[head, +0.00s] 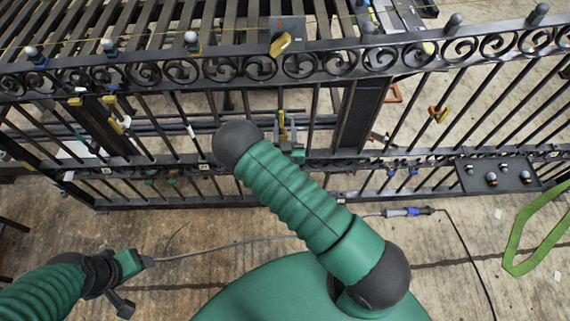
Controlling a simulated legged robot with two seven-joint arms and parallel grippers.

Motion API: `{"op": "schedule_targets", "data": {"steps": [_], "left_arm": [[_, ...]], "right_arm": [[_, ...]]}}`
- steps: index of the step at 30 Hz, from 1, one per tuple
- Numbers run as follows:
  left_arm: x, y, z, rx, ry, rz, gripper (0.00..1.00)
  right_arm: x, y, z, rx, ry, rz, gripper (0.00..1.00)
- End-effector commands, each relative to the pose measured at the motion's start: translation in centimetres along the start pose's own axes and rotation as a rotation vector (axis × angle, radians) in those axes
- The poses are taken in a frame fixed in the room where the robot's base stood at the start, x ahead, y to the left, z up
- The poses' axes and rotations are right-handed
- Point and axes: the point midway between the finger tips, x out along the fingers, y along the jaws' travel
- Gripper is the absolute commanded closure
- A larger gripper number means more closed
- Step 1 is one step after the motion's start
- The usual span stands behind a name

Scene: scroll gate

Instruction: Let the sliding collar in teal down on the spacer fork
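The iron gate (352,115) with scroll bands runs across the view. Small teal-tinged fittings show on its top rail, one under a round knob (191,42). I cannot tell for sure which fitting is the sliding collar, and I cannot make out the spacer fork. My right gripper (287,130) seems to be the small grey part at the gate bars, just right of my arm's dark elbow joint. A narrow yellow piece shows beside it. It is too small to tell whether its fingers are open or hold anything.
A yellow tag (280,44) hangs on the top rail. An orange clip (438,114) is on the right bars. A thin cable with a blue connector (408,211) crosses the floor before the gate. A green strap (530,235) lies at right. Bare floor shows between.

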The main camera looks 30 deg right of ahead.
Motion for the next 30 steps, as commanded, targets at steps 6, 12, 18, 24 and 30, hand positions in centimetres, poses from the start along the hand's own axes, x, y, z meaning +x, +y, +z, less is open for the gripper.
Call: {"op": "schedule_targets", "data": {"steps": [6, 12, 18, 24, 30], "left_arm": [[-0.2, 0.0, 0.0, 0.0, 0.0, 0.0, 0.36], [-0.3, 0.0, 0.0, 0.0, 0.0, 0.0, 0.36], [-0.3, 0.0, -0.1, 0.0, 0.0, 0.0, 0.36], [-0.3, 0.0, -0.1, 0.0, 0.0, 0.0, 0.36], [-0.3, 0.0, -0.1, 0.0, 0.0, 0.0, 0.36]], "right_arm": [[-2.3, -0.4, -0.1, -0.003, -0.001, -0.004, 0.64], [-3.9, -0.4, 0.1, -0.003, -0.004, -0.004, 0.64], [-5.5, -0.2, 0.2, -0.001, -0.005, -0.005, 0.64], [-7.3, -0.3, 0.2, -0.003, -0.004, -0.005, 0.64], [-8.9, -0.4, 0.2, -0.003, -0.004, -0.007, 0.64]]}}
